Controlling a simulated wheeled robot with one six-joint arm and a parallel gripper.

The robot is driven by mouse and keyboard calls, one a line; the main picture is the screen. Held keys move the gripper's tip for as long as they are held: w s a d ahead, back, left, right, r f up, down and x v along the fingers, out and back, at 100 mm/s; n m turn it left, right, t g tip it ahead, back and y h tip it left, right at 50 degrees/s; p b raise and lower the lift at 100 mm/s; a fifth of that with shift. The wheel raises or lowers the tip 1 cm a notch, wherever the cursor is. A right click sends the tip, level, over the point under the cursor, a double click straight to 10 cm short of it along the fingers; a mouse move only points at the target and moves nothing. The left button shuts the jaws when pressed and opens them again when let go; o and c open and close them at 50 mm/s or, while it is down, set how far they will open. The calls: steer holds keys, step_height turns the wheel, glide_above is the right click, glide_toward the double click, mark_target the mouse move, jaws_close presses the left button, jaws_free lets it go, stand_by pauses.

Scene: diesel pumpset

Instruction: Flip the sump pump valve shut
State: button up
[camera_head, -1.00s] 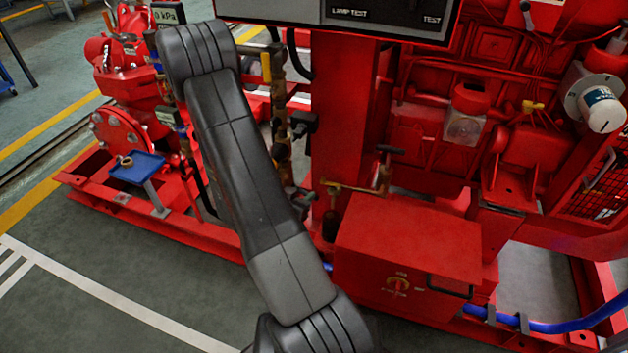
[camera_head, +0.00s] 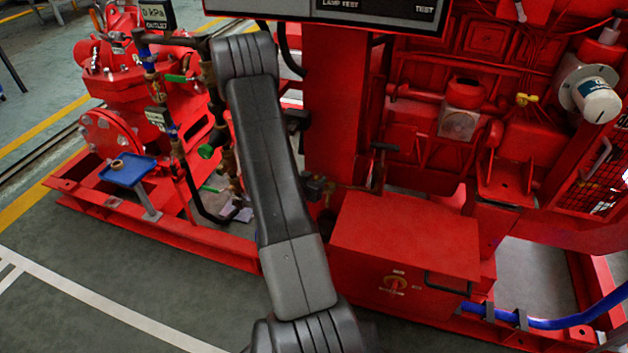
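My dark grey arm rises through the middle of the view, and my gripper is not visible. I cannot tell for sure which fitting is the sump pump valve. A small valve-like fitting (camera_head: 314,188) sits just right of my arm, by the red box (camera_head: 405,235); my arm partly covers this area. Left of my arm, pipework carries a green lever (camera_head: 178,78), a green round cap (camera_head: 206,152) and a green handle (camera_head: 208,189) low down. No label marks any of them as the sump valve.
A blue tray (camera_head: 128,171) on a post holds a brass-coloured ring. A blue hose (camera_head: 560,322) runs at lower right. The grey floor (camera_head: 110,275) at lower left is clear.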

jaws_close()
steer(key=shift+w+r+m+h+p, duration=0.15)
steer(key=shift+m+h+p, duration=0.15)
steer(key=shift+p, duration=0.15)
steer(key=shift+w+m+g+h+p, duration=0.25)
steer(key=shift+m+g+h+p, duration=0.15)
steer(key=shift+m+g+h, duration=0.1)
jaws_free()
steer(key=shift+s+a, duration=0.1)
steer(key=p+v, duration=0.2)
steer(key=v, duration=1.1)
steer(key=shift+s+p, duration=0.25)
steer(key=shift+p, duration=0.05)
